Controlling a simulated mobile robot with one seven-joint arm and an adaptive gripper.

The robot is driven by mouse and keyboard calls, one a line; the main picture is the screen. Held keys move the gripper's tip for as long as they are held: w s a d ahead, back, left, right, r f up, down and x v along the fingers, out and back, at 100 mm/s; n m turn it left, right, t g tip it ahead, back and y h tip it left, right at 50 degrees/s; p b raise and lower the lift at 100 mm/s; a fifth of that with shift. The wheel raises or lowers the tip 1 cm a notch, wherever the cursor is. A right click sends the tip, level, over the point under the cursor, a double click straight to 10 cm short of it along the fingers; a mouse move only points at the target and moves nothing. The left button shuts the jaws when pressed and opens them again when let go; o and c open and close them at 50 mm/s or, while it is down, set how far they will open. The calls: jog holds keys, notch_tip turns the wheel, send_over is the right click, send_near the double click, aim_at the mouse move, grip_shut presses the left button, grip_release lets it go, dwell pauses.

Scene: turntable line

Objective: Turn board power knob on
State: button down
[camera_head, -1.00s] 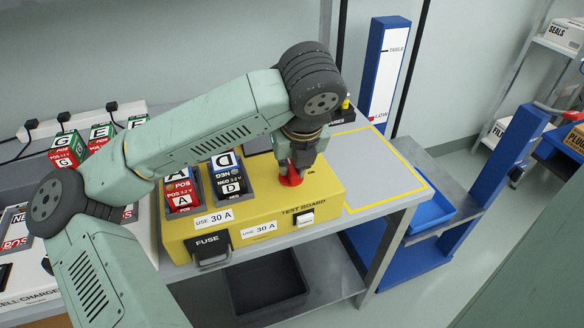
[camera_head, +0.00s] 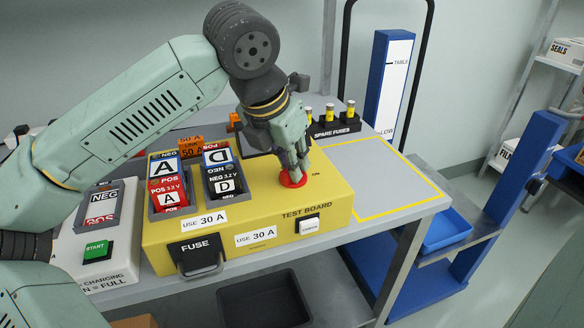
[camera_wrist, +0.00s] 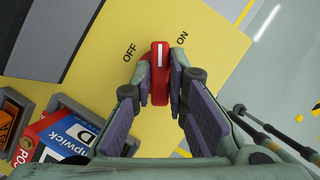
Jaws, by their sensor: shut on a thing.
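The red power knob (camera_head: 294,181) sits on top of the yellow test board (camera_head: 325,190), towards its right end. My gripper (camera_head: 292,172) reaches down onto it, its fingers hiding part of it. In the wrist view my gripper (camera_wrist: 161,80) has one finger on each side of the knob's red bar (camera_wrist: 159,92) and is shut on it. The bar's white line points up, between the OFF label (camera_wrist: 130,52) on the left and the ON label (camera_wrist: 183,38) on the right.
A spare fuse rack (camera_head: 334,122) stands behind. The yellow-outlined area (camera_head: 395,185) to the right is clear.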

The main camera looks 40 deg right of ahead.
jog(key=m+g, duration=0.1)
jog(key=m, duration=0.2)
jog(key=shift+w+m, duration=0.1)
jog(key=shift+m, duration=0.2)
jog(key=shift+m+g, duration=0.8)
jog(key=shift+m, duration=0.6)
jog(key=c, duration=1.6)
grip_release()
jog(key=v, duration=1.2)
jog(key=shift+w, duration=0.1)
